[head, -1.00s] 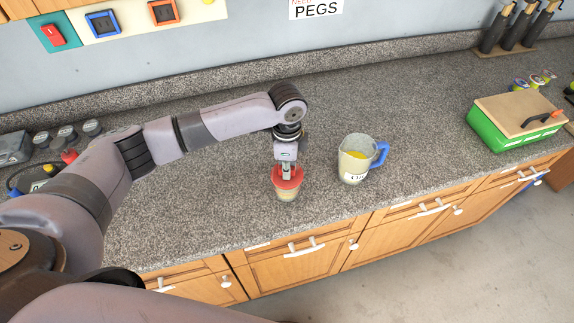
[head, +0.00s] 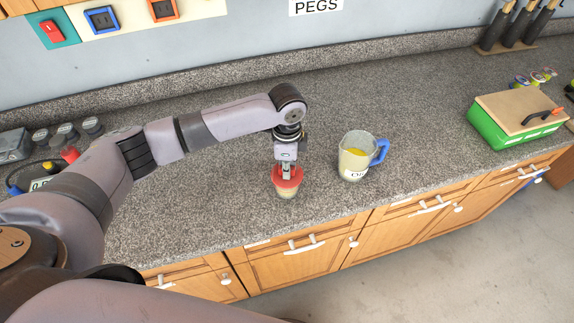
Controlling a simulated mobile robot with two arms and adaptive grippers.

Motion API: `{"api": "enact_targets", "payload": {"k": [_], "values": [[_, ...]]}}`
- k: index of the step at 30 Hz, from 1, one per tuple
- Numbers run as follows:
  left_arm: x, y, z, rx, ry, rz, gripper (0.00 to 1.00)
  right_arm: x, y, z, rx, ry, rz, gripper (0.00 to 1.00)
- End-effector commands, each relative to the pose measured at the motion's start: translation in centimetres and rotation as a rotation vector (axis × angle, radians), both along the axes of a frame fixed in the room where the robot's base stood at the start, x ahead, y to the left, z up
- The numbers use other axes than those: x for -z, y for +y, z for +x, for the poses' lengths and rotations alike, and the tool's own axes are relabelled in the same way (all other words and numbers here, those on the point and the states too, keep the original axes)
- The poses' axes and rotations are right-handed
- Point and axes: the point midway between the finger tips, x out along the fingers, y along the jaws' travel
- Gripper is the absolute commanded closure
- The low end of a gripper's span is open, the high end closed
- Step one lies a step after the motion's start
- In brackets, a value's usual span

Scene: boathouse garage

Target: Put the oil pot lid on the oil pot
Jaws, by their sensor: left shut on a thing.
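My left gripper (head: 288,172) points straight down over the counter, shut on a red lid (head: 291,182). My right gripper is not in view.
A jug (head: 355,160) with a blue handle and yellow contents stands right of the pot. A green box (head: 494,131) with a wooden lid is further right. Grey jars (head: 68,132) stand at the left. The grey counter (head: 235,210) around the pot is clear.

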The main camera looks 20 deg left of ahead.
Motion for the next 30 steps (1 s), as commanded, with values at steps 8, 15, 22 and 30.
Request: {"api": "enact_targets", "payload": {"k": [8,15,22,30], "values": [[0.2,0.0,0.0,0.0,0.0,0.0,0.76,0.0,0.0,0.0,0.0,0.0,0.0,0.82],[0.2,0.0,0.0,0.0,0.001,0.0,0.62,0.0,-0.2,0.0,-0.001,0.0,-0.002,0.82],[0.2,0.0,0.0,0.0,0.001,0.0,0.62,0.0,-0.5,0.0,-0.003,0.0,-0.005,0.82],[-2.6,0.0,0.1,0.0,-0.005,-0.002,0.62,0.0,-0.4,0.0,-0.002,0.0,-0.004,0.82]]}}
